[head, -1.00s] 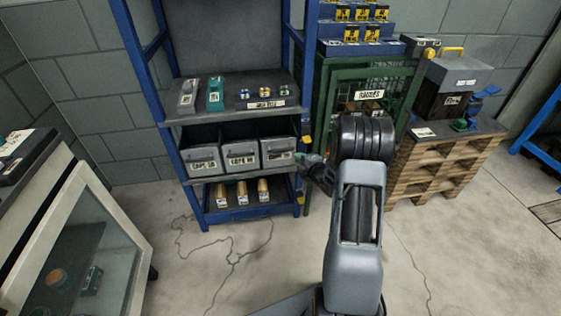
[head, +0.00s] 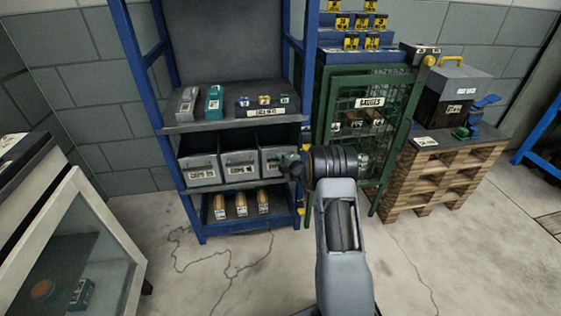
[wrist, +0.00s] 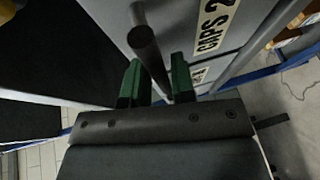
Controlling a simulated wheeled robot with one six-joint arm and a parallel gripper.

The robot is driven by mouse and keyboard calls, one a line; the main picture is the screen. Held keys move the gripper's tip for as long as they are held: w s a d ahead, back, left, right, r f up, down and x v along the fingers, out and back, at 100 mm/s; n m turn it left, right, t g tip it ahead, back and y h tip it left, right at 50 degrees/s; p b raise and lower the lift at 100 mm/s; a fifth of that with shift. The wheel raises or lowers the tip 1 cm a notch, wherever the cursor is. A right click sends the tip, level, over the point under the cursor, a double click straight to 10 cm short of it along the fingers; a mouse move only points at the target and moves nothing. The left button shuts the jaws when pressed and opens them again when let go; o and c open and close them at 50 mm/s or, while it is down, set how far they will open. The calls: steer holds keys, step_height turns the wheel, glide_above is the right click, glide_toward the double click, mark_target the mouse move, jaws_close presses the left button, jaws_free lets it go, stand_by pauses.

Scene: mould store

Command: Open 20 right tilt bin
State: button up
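Three grey tilt bins sit side by side on the middle shelf of the blue rack, and the right tilt bin (head: 276,163) is at the rack's right post. It looks closed, like its neighbours. My gripper (head: 284,161) is at the front of this bin, partly hiding it. In the wrist view, the bin's grey front (wrist: 172,32) fills the top middle, with a white label (wrist: 214,27) reading "CAPS 2" and a cut-off end. A dark bar handle (wrist: 149,47) runs between the two green fingers of my gripper (wrist: 157,82). The fingers look apart, one on each side of the bar.
The left bin (head: 200,170) and middle bin (head: 238,166) are beside it. Small items stand on the shelf above and tan pieces below. A green mesh cabinet (head: 368,105) stands close right of the rack. A glass-fronted cabinet (head: 75,250) is at left. The floor in front is clear.

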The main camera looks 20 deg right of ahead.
steer(key=shift+w, duration=0.35)
jaws_close()
